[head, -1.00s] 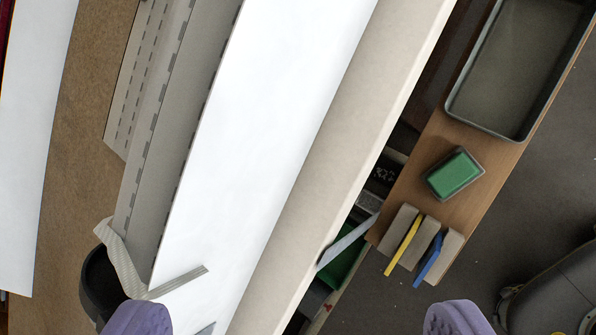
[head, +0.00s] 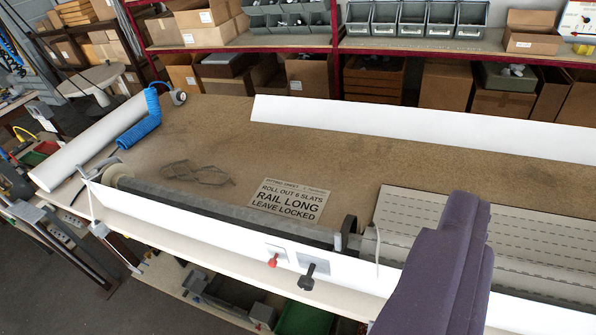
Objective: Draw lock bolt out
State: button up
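A black T-shaped handle (head: 308,276) and a red knob (head: 273,261) stick out of plates on the front white strip of the workbench. Which of them is the lock bolt I cannot tell. A long dark roller (head: 225,207) lies behind the strip, between end brackets. My gripper (head: 440,268) shows as a purple padded shape at the lower right, to the right of the black handle and apart from it in the picture. Whether its fingers are parted is unclear. It hides part of the strip and the slats.
A placard (head: 290,200) on the brown bench top (head: 340,150) reads in part "RAIL LONG, LEAVE LOCKED". Perforated grey slats (head: 540,235) lie right. A blue coiled hose (head: 142,122) and white roll (head: 88,145) lie left. Shelves with bins (head: 428,18) stand behind.

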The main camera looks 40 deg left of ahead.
aim_at(273, 263)
jog(key=u, duration=1.1)
